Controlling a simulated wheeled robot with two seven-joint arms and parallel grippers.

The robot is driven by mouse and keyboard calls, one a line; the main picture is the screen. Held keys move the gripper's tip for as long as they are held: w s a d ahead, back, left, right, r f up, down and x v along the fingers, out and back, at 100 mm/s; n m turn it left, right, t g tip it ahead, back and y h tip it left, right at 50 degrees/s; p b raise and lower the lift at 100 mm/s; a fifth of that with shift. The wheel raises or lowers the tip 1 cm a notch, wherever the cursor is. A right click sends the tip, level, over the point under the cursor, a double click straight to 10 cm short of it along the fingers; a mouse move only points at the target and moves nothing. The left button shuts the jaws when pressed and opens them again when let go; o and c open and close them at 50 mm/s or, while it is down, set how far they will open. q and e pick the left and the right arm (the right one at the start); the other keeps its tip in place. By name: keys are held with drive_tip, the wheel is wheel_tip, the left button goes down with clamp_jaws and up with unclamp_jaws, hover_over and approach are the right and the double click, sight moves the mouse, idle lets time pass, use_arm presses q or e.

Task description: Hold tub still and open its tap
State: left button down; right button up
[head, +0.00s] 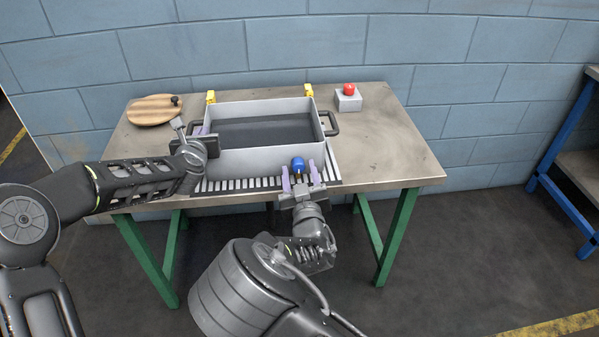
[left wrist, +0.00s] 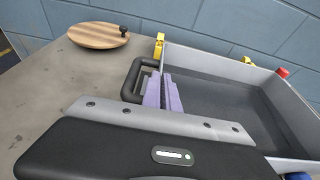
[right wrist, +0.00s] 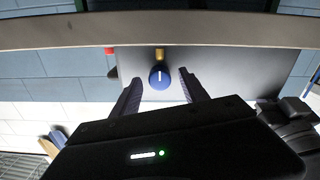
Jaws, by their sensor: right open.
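The grey tub (head: 258,161) sits on the table, with dark liquid inside and black handles at both ends. My left gripper (left wrist: 162,92) is at its left end, beside the left handle (left wrist: 134,78); its purple fingers lie close together with the tub's side wall between them. The blue tap knob (head: 297,164) is on the tub's front; in the right wrist view the knob (right wrist: 159,76) shows a white mark and a brass stem (right wrist: 159,54). My right gripper (right wrist: 157,88) is open, with one finger on each side of the knob and apart from it.
A slatted grate (head: 236,185) lies under the tub's front. Yellow blocks (head: 308,90) stand at the tub's back corners. A round wooden board (head: 152,110) lies at back left, and a grey box with a red button (head: 348,98) at back right. The table's right side is bare.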

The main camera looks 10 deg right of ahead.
drive_tip(key=shift+c, duration=0.5)
clamp_jaws()
drive_tip(key=shift+n, duration=0.4)
drive_tip(key=n, duration=0.3)
drive_tip(key=shift+n, duration=0.3)
drive_tip(key=n, duration=0.4)
drive_tip(key=shift+f, duration=0.1)
drive_tip(key=n, duration=0.5)
drive_tip(key=shift+n, duration=2.3)
